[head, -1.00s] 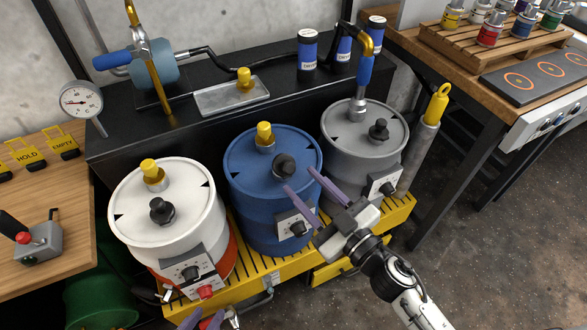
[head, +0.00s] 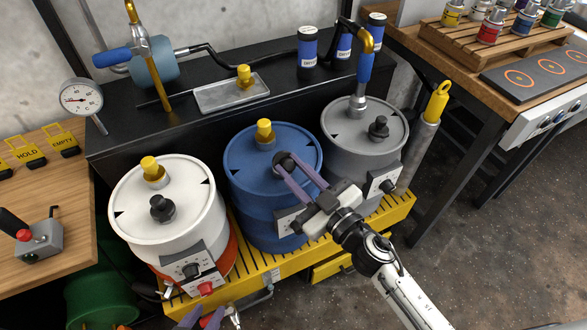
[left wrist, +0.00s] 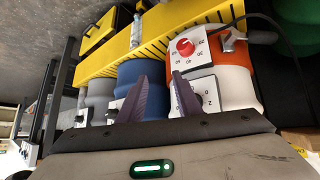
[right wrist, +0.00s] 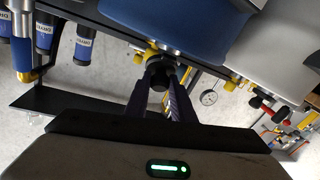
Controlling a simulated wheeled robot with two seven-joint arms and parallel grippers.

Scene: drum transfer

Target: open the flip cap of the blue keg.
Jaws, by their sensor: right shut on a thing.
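The blue keg (head: 245,160) stands between two other kegs in the head view, with a brass and yellow fitting (head: 265,132) at the back of its lid. Its black flip cap (head: 282,158) sits near the lid's front right and looks closed. My right gripper (head: 291,164) reaches over the lid with its fingers shut on the flip cap; the cap (right wrist: 158,72) also shows between the fingertips in the right wrist view. The arm partly hides the keg's front dial. My left gripper (head: 203,318) is low at the bottom edge, fingers apart and empty before the kegs (left wrist: 160,82).
A white keg (head: 135,215) stands left and a grey keg (head: 345,145) right, on a yellow slatted platform (head: 245,272). A brass and blue nozzle (head: 364,70) rises from the grey keg. A black bench (head: 190,128) stands behind. Open floor lies right.

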